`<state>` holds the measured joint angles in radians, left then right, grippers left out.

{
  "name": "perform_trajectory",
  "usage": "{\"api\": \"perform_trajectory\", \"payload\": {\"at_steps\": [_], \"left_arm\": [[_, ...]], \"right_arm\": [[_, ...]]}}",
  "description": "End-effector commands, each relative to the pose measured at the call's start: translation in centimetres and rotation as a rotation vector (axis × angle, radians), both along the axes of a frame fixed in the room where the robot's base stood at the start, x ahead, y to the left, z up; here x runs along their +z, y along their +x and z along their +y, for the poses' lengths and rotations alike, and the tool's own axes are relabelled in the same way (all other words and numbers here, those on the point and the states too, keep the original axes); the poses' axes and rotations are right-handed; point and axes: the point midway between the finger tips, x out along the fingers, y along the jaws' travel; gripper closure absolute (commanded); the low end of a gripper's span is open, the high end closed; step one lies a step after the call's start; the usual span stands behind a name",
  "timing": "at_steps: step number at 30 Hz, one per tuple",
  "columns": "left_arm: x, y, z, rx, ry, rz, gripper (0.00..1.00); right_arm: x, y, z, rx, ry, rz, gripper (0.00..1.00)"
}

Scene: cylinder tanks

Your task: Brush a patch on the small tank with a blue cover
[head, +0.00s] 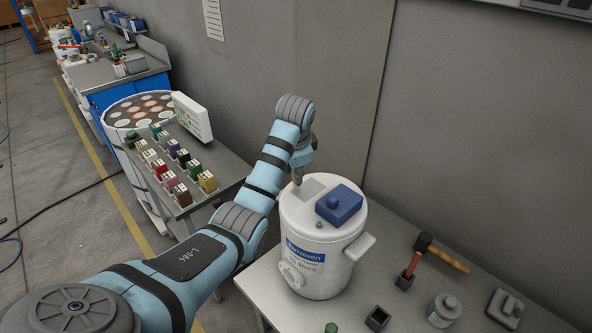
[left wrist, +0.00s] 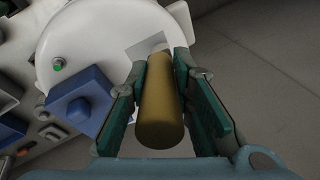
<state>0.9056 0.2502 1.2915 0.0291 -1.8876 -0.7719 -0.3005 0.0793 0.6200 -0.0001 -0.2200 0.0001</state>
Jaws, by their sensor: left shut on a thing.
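The small white tank (head: 302,235) stands upright on the table, with a blue cover (head: 339,204) on the right of its top. A grey square patch (head: 310,187) lies on the top, left of the cover. My left gripper (head: 298,174) is at the far left rim of the tank top, beside the patch. In the left wrist view the left gripper (left wrist: 162,100) is shut on a tan cylindrical handle (left wrist: 162,112). The handle's far end overlaps the patch (left wrist: 146,46), and I cannot tell whether it touches. The blue cover (left wrist: 80,97) is left of the fingers. My right gripper is out of view.
A hammer (head: 443,254), a dark open box (head: 377,318), a grey canister (head: 443,310) and a grey block (head: 504,308) are on the table's right. A side table at left holds several coloured blocks (head: 170,181) and a white panel (head: 192,117). A wall rises behind.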

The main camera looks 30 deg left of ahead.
Motion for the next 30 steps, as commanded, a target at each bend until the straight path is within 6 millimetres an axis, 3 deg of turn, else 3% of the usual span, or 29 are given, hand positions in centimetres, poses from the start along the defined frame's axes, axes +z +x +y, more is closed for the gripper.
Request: {"api": "perform_trajectory", "payload": {"at_steps": [18,19,23,30], "left_arm": [[-1.3,0.0,0.0,0.000,0.000,0.000,1.00],[-1.3,0.0,0.0,0.000,0.000,0.000,0.81],[-1.3,0.0,0.0,0.000,0.000,0.000,1.00],[-1.3,0.5,-0.2,-0.001,-0.002,0.000,1.00]], "right_arm": [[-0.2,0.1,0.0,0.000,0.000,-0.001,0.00],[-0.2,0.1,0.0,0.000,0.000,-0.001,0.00],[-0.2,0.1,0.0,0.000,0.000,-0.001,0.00],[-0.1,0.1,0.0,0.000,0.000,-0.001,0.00]]}}
